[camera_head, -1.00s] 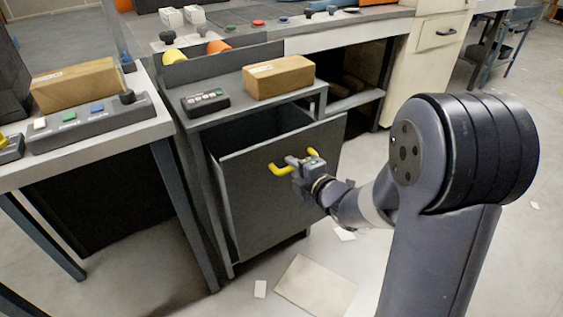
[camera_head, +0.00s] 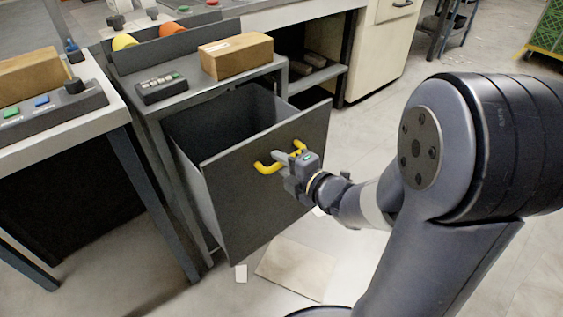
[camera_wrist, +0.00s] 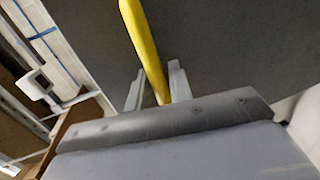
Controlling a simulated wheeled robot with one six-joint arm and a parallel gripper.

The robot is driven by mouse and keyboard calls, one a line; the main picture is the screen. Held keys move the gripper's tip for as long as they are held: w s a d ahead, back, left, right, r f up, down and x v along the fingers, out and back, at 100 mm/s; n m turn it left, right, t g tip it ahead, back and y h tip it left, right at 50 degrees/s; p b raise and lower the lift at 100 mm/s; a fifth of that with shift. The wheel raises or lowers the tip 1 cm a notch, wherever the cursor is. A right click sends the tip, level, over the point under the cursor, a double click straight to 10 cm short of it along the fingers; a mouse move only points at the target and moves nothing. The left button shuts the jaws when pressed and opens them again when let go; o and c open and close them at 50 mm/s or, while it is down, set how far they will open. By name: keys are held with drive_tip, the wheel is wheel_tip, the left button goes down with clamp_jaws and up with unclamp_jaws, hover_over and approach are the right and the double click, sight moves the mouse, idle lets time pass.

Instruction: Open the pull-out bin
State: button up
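The pull-out bin (camera_head: 245,190) is a dark grey box with a flat front panel, under a grey counter. It stands partly out, and its open top shows an empty-looking inside. A yellow bar handle (camera_head: 266,168) is on its front. My gripper (camera_head: 283,160) is at the handle, coming from the right. In the wrist view, the handle (camera_wrist: 146,45) runs between the two fingers of my gripper (camera_wrist: 156,88), which look shut on it. The exact finger contact is hard to see.
A cardboard box (camera_head: 236,56) and a small black button panel (camera_head: 161,89) sit on the counter above the bin. A table (camera_head: 95,122) stands close on the left. A flat pale sheet (camera_head: 296,270) lies on the floor in front. The floor to the right is open.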

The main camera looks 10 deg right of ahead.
drive_tip(key=shift+r, duration=0.1)
drive_tip(key=p+v, duration=0.2)
drive_tip(key=v, duration=0.8)
drive_tip(key=shift+s+d, duration=0.2)
drive_tip(key=shift+s, duration=0.15)
drive_tip(key=shift+w, duration=0.1)
drive_tip(key=shift+b+x, duration=1)
drive_tip(key=shift+x, duration=4.4)
drive_tip(key=shift+r, duration=0.15)
